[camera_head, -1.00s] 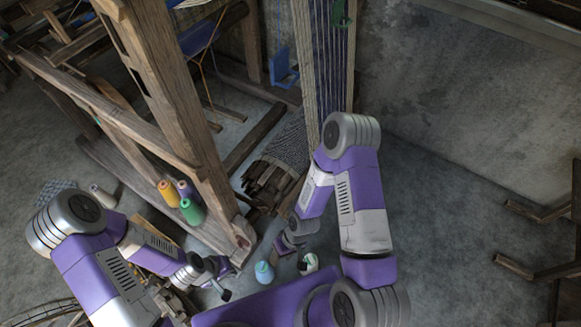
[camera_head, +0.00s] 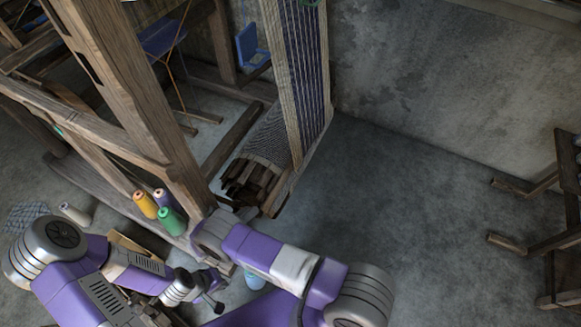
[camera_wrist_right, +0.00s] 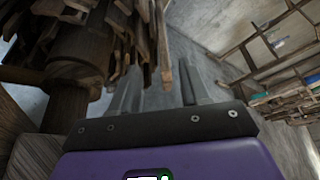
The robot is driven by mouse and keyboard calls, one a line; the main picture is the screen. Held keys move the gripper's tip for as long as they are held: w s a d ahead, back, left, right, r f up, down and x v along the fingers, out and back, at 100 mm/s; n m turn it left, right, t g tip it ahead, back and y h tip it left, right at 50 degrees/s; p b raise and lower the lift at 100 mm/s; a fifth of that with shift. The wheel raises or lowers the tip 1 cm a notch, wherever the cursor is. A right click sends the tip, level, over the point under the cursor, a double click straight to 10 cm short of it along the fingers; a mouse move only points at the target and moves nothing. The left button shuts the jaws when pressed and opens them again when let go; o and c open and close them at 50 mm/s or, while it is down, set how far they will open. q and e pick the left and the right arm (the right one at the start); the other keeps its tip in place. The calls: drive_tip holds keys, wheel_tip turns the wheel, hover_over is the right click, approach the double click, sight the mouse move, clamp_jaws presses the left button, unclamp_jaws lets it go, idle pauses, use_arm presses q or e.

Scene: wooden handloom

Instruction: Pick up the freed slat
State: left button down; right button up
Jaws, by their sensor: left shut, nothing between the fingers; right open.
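A bundle of dark wooden slats (camera_head: 250,182) sits at the foot of the loom, below the hanging warp. In the right wrist view, several slat ends hang from above, and one paler slat (camera_wrist_right: 162,50) points down between and beyond my fingers. I cannot tell for sure whether it is the freed slat. My left gripper (camera_head: 214,302) is shut and empty, low at the left, away from the bundle.
A thick loom post (camera_head: 145,100) stands left of the bundle. Thread cones, including a green one (camera_head: 171,221), stand by its foot. A blue cone (camera_head: 254,282) is partly hidden by my right arm. The floor (camera_head: 400,210) at the right is clear up to wooden frames (camera_head: 540,245).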

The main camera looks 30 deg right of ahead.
sight(266, 201)
drive_tip(key=x, duration=0.4)
drive_tip(key=b+x, duration=0.1)
drive_tip(key=x, duration=0.1)
drive_tip(key=shift+s+d+f, duration=0.15)
drive_tip(key=shift+d, duration=0.3)
clamp_jaws()
